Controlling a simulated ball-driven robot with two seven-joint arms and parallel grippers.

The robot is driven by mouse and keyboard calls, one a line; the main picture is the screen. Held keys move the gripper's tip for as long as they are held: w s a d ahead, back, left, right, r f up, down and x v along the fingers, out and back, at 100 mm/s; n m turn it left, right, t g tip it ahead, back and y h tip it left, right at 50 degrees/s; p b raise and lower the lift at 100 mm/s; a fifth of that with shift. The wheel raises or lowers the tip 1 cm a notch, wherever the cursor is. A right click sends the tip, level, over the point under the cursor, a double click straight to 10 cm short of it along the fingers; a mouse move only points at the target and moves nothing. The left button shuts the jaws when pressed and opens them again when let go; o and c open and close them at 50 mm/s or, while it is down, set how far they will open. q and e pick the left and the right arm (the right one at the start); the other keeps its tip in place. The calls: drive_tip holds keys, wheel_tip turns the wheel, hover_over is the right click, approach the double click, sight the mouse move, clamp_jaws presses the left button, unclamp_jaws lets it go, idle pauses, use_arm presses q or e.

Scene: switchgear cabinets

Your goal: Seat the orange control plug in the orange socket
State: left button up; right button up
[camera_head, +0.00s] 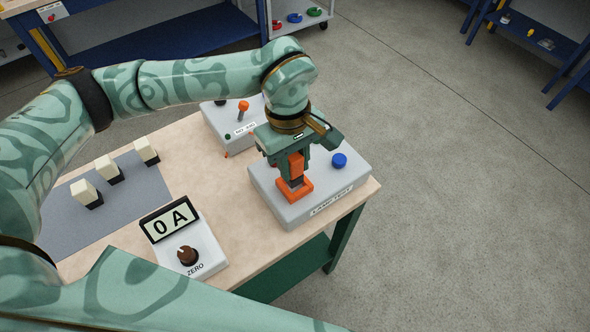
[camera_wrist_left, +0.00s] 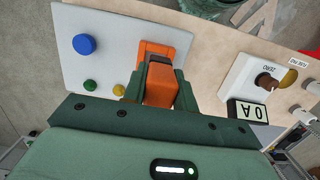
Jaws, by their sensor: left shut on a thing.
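The orange control plug (camera_head: 296,163) is between the fingers of my left gripper (camera_head: 288,160), which is shut on it. The orange socket (camera_head: 306,192) is a square frame on the grey lamp test box (camera_head: 329,176). The plug stands roughly upright right over the socket, its dark lower part showing at the frame. I cannot tell how far it is in. In the left wrist view the plug (camera_wrist_left: 160,86) shows between the fingers, in front of the socket (camera_wrist_left: 178,42). My right gripper is not in view.
A blue button (camera_head: 339,160) is on the same box, right of the gripper. A grey box with an orange-tipped lever (camera_head: 243,106) stands behind. A 0 A meter (camera_head: 169,219) with a knob (camera_head: 187,255) stands front left. White blocks (camera_head: 83,190) stand on a grey mat (camera_head: 66,228).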

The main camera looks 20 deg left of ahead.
sight(295, 173)
use_arm(q)
drive_tip(key=f, duration=0.3)
drive_tip(key=shift+w+f, duration=0.35)
drive_tip(key=shift+w, duration=0.05)
drive_tip(key=shift+f, duration=0.15)
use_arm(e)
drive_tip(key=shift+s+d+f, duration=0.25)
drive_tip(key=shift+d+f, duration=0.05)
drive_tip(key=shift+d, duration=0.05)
use_arm(q)
drive_tip(key=shift+f+b, duration=0.15)
drive_tip(key=shift+b, duration=0.2)
drive_tip(key=o, duration=1)
drive_tip(key=shift+o, duration=0.2)
wheel_tip(295, 173, up, 12)
drive_tip(key=a+p, duration=0.1)
drive_tip(key=shift+w+p, duration=0.3)
drive_tip(key=shift+w, duration=0.15)
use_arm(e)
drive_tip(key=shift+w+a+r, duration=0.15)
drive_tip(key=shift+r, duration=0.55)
use_arm(q)
drive_tip(key=shift+a, duration=0.1)
